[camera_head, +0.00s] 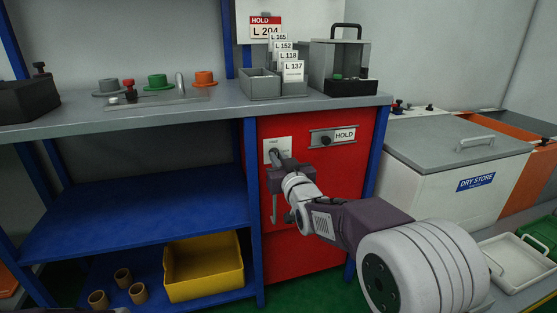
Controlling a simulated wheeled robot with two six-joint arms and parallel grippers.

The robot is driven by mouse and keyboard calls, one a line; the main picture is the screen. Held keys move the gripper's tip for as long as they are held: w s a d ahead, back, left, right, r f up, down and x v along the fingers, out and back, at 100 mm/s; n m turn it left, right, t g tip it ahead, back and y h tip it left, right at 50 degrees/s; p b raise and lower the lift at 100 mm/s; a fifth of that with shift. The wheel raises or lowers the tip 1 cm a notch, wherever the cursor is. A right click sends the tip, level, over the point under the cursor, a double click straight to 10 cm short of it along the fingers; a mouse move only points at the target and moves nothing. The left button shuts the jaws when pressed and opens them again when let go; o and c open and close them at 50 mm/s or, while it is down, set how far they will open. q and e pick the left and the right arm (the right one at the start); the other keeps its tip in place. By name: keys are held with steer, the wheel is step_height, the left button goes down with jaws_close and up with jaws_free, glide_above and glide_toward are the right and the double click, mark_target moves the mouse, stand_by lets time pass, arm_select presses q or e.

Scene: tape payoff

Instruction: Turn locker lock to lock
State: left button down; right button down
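The red locker (345,185) stands under the right end of the grey bench. Its lock plate (268,147) is a pale square at the upper left of the door. My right gripper (276,160) is right at the lock, its fingers around or against the dark lock knob. The fingers and wrist hide most of the knob, so its turn and the grip on it cannot be made out. A grey door handle (273,208) hangs below the lock. A HOLD label (344,134) sits in a holder with a black knob beside it.
The grey bench top (215,112) holds tape rolls, a card box (259,86) and a clear-sided case (340,65). A blue shelf with a yellow bin (205,268) is left of the locker. The white DRY STORE chest (430,175) stands to the right.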

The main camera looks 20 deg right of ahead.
steer(key=shift+m, duration=0.3)
steer(key=m, duration=0.8)
steer(key=shift+d+p, duration=0.1)
steer(key=shift+p, duration=0.3)
steer(key=shift+f+m+p, duration=0.1)
steer(key=shift+m+p, duration=0.4)
steer(key=shift+m, duration=4.1)
steer(key=c, duration=1.5)
jaws_free()
steer(key=shift+o, duration=0.2)
